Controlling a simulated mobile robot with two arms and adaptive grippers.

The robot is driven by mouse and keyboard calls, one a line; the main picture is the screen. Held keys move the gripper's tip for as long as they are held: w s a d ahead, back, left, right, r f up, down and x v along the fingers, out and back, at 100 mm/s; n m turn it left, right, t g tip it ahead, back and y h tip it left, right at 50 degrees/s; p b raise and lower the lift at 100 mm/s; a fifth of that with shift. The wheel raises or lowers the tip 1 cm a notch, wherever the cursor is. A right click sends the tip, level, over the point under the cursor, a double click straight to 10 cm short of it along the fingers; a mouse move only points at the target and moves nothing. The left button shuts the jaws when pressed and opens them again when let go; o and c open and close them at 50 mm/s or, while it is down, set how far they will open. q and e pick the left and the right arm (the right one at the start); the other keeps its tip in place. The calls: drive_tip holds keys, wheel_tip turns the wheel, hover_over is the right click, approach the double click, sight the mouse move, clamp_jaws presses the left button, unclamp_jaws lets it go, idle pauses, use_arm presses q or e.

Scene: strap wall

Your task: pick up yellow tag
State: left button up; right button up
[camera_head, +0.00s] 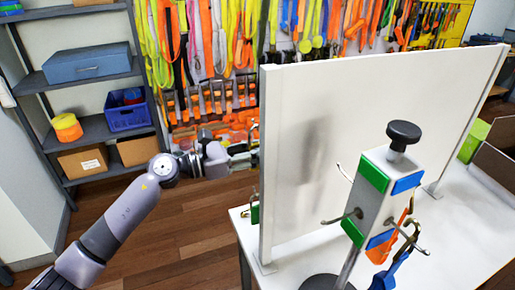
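I cannot make out a yellow tag for certain in the head view. A grey hook stand (378,187) with a black knob on top is on the white table (455,230), in front of a white upright panel (310,130). It has green and blue patches and metal hooks. An orange strap piece (382,250) and a blue one (388,276) hang on its right side. My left gripper (246,158) is just left of the panel, in front of the strap wall and apart from the stand. Its fingers are small and blend with the background. My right gripper is not in view.
A dark shelf unit at left holds a blue box (88,64), a blue crate (128,117), cardboard boxes (84,162) and a yellow-orange roll (67,127). Many coloured straps (220,40) hang on the back wall. A green box (473,141) is at far right.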

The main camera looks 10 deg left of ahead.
use_arm(q)
clamp_jaws()
idle(0.7)
drive_tip(key=shift+r, duration=0.1)
drive_tip(key=shift+a+r+b, duration=0.1)
drive_tip(key=shift+r+b, duration=0.35)
drive_tip(key=shift+r, duration=0.1)
drive_tip(key=w+a+b, duration=0.8)
drive_tip(key=w+a, duration=0.2)
drive_tip(key=w, duration=0.5)
drive_tip(key=shift+r, duration=0.15)
